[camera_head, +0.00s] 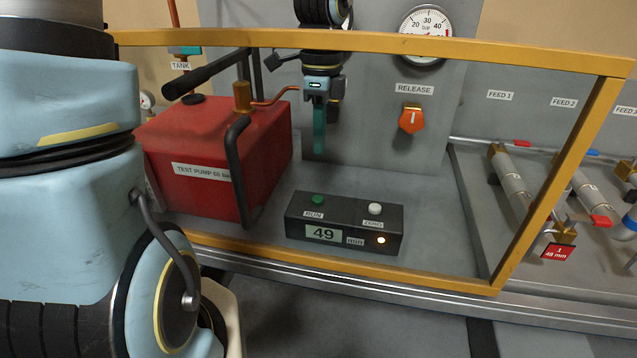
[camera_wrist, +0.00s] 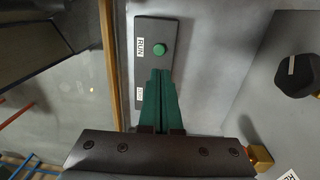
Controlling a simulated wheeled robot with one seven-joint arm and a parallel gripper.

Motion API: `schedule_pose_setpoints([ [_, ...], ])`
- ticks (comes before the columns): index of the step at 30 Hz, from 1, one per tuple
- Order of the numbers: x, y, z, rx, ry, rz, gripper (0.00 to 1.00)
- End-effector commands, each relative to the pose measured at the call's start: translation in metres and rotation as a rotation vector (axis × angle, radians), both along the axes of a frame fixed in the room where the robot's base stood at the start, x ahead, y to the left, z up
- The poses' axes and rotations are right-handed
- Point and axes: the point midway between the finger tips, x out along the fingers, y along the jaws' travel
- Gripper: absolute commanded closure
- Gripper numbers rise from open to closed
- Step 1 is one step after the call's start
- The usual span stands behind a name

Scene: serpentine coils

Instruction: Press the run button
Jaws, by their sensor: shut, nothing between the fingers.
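The green run button (camera_head: 318,200) is on the top of a dark control box (camera_head: 285,222), left of a white button (camera_head: 375,208) labelled ZERO. The box's display (camera_head: 324,233) reads 49 and an amber lamp is lit beside it. My gripper (camera_head: 318,150) points down above the box, its green fingers shut and empty, with a visible gap above the run button. In the wrist view the run button (camera_wrist: 157,48) shows just beyond the fingertips (camera_wrist: 160,73), next to its RUN label. The fingers hide the white button there.
A yellow guard frame (camera_head: 390,43) runs across the front. A red pump tank (camera_head: 190,150) with dark handles stands left of the box. An orange release knob (camera_head: 411,119) and a dial gauge (camera_head: 426,32) are on the back panel. Pipes (camera_head: 515,185) lie at right.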

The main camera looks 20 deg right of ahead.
Motion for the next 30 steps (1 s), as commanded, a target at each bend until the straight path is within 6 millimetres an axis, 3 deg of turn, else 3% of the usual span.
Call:
schedule_pose_setpoints([
  [9,-0.005,0.002,-0.066,0.003,0.008,-0.002,1.0],
  [15,-0.005,0.003,-0.094,0.002,0.004,-0.001,1.0],
  [21,-0.005,0.003,-0.106,0.0,0.001,0.0,1.0],
  [30,-0.005,0.003,-0.107,-0.001,0.0,0.0,1.0],
])
